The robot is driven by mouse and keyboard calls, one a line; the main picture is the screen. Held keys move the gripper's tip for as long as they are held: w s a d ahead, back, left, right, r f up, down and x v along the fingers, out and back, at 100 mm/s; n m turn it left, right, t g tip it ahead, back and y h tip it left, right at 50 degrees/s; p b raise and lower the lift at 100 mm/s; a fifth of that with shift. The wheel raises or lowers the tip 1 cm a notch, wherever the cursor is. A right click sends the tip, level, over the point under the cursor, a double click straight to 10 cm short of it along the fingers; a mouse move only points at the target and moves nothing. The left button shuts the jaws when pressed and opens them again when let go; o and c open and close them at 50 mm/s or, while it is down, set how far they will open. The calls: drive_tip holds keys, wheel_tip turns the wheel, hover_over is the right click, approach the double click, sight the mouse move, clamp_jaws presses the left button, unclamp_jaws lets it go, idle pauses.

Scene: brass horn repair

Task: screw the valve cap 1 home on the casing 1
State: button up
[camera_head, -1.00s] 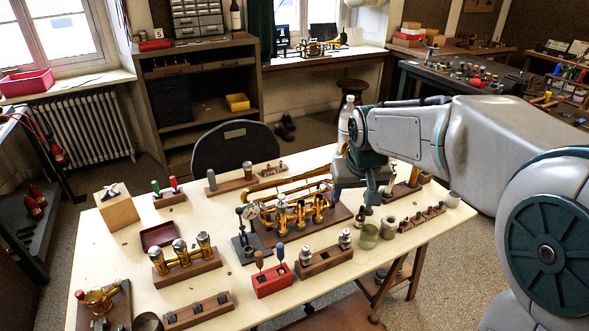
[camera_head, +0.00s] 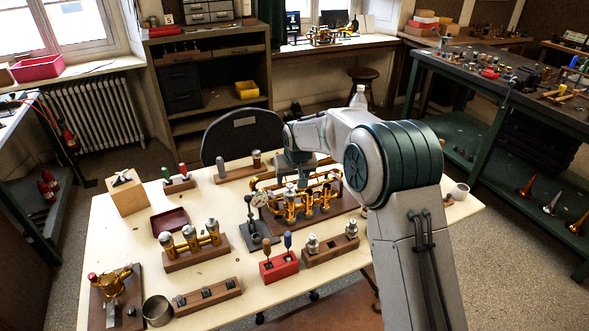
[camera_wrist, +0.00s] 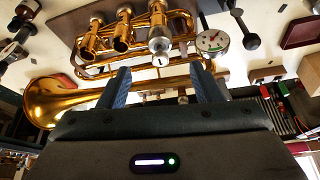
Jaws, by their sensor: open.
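The brass horn (camera_head: 325,198) lies on a dark wooden board on the bench, with three upright valve casings. In the wrist view, a silver cap-like top (camera_wrist: 160,44) sits on the casing nearest the dial gauge (camera_wrist: 212,41). I take this to be valve cap 1 on casing 1 (camera_wrist: 158,17); how far it is screwed down I cannot tell. The other two casings (camera_wrist: 123,32) show gold. My gripper (camera_wrist: 160,68) is open and empty, its blue fingers apart, close to the capped casing but not around it. In the head view my gripper (camera_head: 303,184) is above the horn, partly hidden.
A wooden block with silver-topped parts (camera_head: 330,250), a red tool holder (camera_head: 279,267) and a gauge stand (camera_head: 252,232) stand in front of the horn. A three-valve assembly (camera_head: 190,240) stands left. My arm hides the bench's right part. Bare bench top lies at the left.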

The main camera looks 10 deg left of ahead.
sight(288, 188)
drive_tip(key=p+x, duration=0.2)
drive_tip(key=x, duration=0.7)
drive_tip(key=c, duration=1.1)
drive_tip(key=shift+a+f+m+b, duration=0.15)
drive_tip(key=shift+m+b, duration=0.25)
drive_tip(key=shift+b, duration=0.2)
drive_tip(key=shift+c, duration=0.2)
drive_tip(key=m+h+b, duration=0.1)
drive_tip(key=m+b, duration=0.1)
drive_tip(key=m, duration=0.1)
drive_tip(key=shift+t, duration=0.3)
drive_tip(key=shift+m+h, duration=0.5)
drive_tip(key=shift+m, duration=0.2)
drive_tip(key=m+h+b, duration=0.1)
drive_tip(key=m, duration=0.1)
drive_tip(key=shift+a+m, duration=0.1)
drive_tip(key=shift+m, duration=0.3)
drive_tip(key=shift+m+h, duration=0.5)
drive_tip(key=shift+m, duration=0.7)
